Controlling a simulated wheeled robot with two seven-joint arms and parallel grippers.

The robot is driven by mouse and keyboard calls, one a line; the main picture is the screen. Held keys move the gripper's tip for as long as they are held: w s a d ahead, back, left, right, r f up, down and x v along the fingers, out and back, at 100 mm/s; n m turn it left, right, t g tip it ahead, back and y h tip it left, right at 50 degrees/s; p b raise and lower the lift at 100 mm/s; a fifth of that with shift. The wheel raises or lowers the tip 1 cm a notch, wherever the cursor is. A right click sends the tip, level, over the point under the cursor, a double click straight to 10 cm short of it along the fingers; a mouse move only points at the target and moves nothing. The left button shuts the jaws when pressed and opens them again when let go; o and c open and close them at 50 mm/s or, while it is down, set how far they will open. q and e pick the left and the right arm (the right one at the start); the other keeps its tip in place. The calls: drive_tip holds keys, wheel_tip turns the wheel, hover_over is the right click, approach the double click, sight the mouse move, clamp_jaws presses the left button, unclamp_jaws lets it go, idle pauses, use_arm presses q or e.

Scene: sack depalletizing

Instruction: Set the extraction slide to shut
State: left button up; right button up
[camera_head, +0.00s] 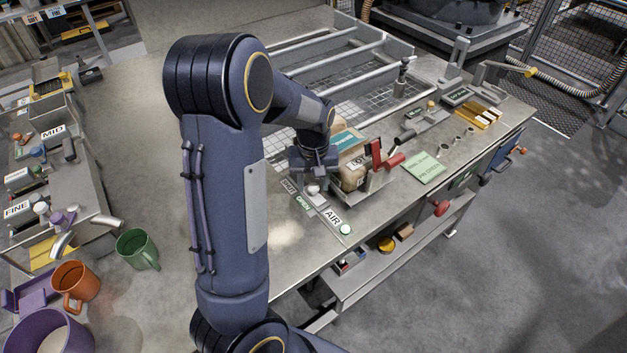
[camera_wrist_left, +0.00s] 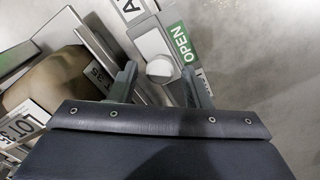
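The extraction slide is a narrow plate with a white knob (camera_head: 313,189), beside the green OPEN label (camera_head: 303,203) and the SHUT label (camera_head: 288,186). In the left wrist view the knob (camera_wrist_left: 160,70) stands nearer the OPEN label (camera_wrist_left: 180,43); a second label is mostly hidden behind a finger. My left gripper (camera_head: 314,181) points down over the slide. In the wrist view its fingers (camera_wrist_left: 160,84) are apart, one on each side of the knob, with visible gaps. I cannot tell how far down they reach. My right gripper is not in view.
An AIR label (camera_head: 333,217) and a pale green button lie in front of the slide. A tan sack (camera_head: 352,172) and a red-handled device (camera_head: 384,158) stand close on the right. A green note (camera_head: 423,167) lies farther right. The bench left of the slide is clear.

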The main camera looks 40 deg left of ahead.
use_arm(q)
clamp_jaws()
drive_tip(key=a, duration=0.2)
drive_tip(key=w+a, duration=0.1)
drive_tip(key=a, duration=0.1)
drive_tip(key=w+a, duration=0.1)
drive_tip(key=a, duration=0.2)
drive_tip(key=shift+r, duration=0.1)
drive_tip(key=shift+o, duration=0.9)
unclamp_jaws()
wheel_tip(320, 180, up, 8)
drive_tip(key=shift+b, duration=0.3)
